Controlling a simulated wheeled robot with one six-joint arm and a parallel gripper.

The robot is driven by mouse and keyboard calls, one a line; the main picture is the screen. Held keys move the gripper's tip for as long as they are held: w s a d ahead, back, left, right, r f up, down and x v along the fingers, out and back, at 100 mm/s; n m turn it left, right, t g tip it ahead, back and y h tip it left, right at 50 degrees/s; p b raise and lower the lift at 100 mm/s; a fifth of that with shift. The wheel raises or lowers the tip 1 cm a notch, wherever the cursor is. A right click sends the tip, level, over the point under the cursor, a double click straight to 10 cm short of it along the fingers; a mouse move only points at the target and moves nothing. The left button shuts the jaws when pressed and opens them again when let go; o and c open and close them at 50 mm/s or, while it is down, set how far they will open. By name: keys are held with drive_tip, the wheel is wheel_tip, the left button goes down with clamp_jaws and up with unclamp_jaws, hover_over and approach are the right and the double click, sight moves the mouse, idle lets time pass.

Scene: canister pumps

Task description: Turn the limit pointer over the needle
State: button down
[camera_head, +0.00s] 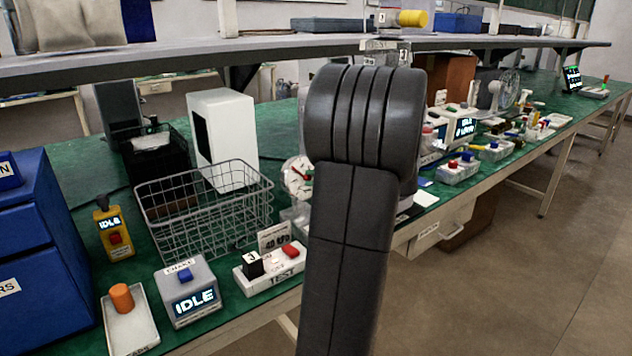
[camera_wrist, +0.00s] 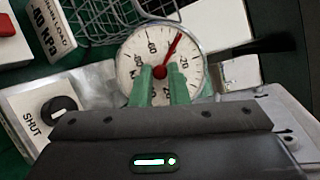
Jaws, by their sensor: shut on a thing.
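A round white pressure gauge (camera_wrist: 134,52) with a metal rim fills the upper middle of the wrist view. A red limit pointer (camera_wrist: 175,46) runs from a red hub at the dial's centre toward the upper right, between the 60 and 20 marks. My gripper (camera_wrist: 161,73) has green fingertips at the dial's centre and is shut on the red hub. The fingers cover the lower dial, and I cannot make out the needle apart from the red pointer. In the head view the gauge (camera_head: 293,178) is partly hidden behind my arm.
A wire basket (camera_head: 205,212) and a white box (camera_head: 222,140) stand beside the gauge. A black knob (camera_wrist: 58,107) marked SHUT and a kPa sign (camera_wrist: 50,30) are at left in the wrist view. The TEST switch box (camera_head: 270,270) sits at the green bench's front edge.

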drive_tip(key=shift+n, duration=0.4)
drive_tip(key=c, duration=1.4)
unclamp_jaws()
drive_tip(key=p+v, duration=0.1)
drive_tip(key=v, duration=1.2)
drive_tip(key=shift+d+r, duration=0.2)
drive_tip(key=shift+d, duration=0.15)
drive_tip(key=shift+a, duration=0.1)
drive_tip(key=b+x, duration=0.1)
drive_tip(key=x, duration=1.2)
drive_tip(key=shift+a+f, duration=0.2)
drive_tip(key=shift+a, duration=0.1)
